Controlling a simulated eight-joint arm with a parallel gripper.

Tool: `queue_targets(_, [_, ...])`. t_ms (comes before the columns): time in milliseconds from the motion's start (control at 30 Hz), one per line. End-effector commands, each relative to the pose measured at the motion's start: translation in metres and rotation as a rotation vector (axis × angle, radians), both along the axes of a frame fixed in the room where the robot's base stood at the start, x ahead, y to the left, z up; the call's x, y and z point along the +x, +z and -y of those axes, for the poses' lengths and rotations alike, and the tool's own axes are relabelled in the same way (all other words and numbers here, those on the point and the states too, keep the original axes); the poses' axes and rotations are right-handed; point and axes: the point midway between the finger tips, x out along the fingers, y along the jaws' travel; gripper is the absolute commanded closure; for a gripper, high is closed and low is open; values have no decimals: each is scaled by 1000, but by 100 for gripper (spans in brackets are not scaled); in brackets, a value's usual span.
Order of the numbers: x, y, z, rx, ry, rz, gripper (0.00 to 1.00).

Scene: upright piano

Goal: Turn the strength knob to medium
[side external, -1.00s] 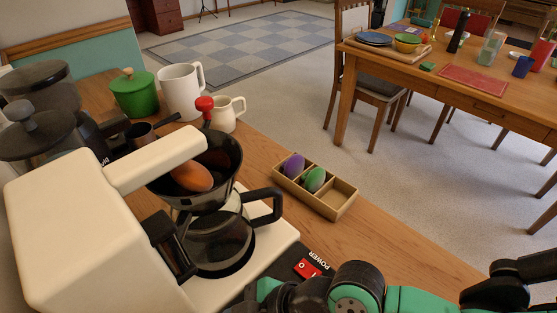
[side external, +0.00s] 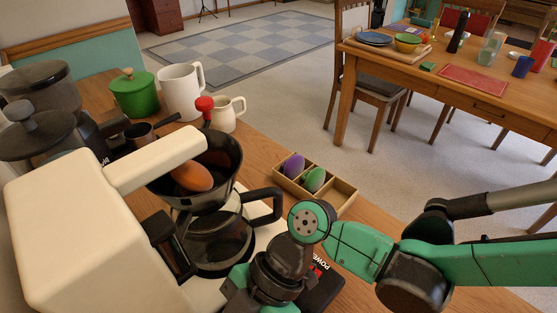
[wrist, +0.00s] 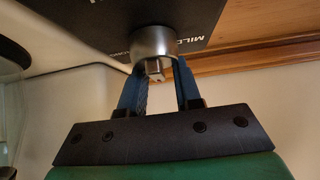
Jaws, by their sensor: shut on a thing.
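The strength knob (wrist: 153,42) is a silver round knob on a dark panel (wrist: 110,22) in the wrist view. White lettering reading MILD is on the panel to the right of the knob, and part of another word is on the left. My gripper (wrist: 160,70) has its two blue fingers on either side of the knob, shut on it. In the side view my wrist is low in front of the cream coffee maker (side external: 80,235); the knob and my fingertips are hidden there.
The glass carafe (side external: 215,240) with its black handle stands close to my wrist. The red power switch (side external: 318,268) is partly covered by my arm. A divided wooden box (side external: 340,198) holds a purple and a green egg-shaped object behind my arm.

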Motion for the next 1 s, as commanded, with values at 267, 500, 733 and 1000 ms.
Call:
queue_targets(267, [2,-3,3,-11,30,9,100])
queue_targets(500, [2,-3,3,-11,30,9,100])
queue_targets(733, [1,-2,2,-10,30,7,57])
queue_targets(1000, [8,8,8,-8,28,6,57])
